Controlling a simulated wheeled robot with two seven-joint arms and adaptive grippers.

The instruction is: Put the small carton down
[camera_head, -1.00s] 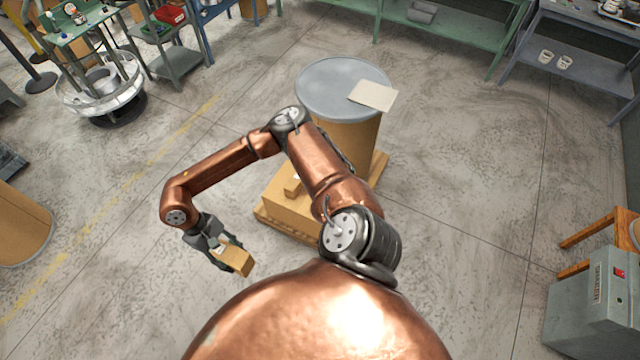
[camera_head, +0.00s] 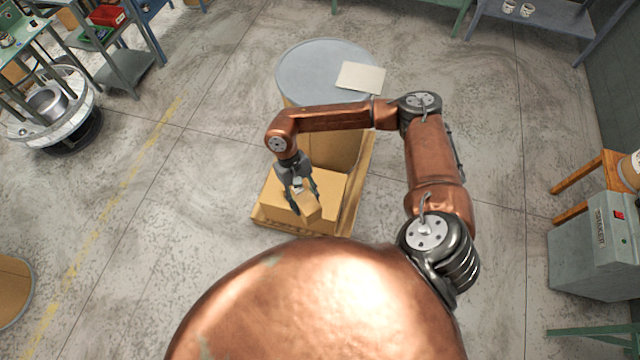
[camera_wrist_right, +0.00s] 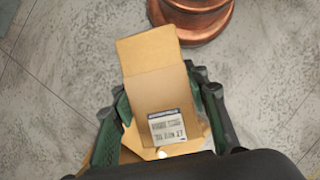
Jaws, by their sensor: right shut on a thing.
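The small carton (camera_head: 311,209) is a brown box held in my right gripper (camera_head: 302,192), over the large carton on the pallet in the head view. In the right wrist view the small carton (camera_wrist_right: 160,90) sits between the green fingers of the right gripper (camera_wrist_right: 160,104), with a printed white label on it. The fingers are shut on its sides. The large carton (camera_head: 269,198) has a flat top, partly hidden by the gripper and small carton. Whether the small carton touches that top I cannot tell. My left gripper is not in view.
The large carton stands on a wooden pallet (camera_head: 352,215). Behind it is a brown drum with a grey lid (camera_head: 305,68) and a pale sheet (camera_head: 361,77) on top. A grey cabinet (camera_head: 592,247) stands at the right.

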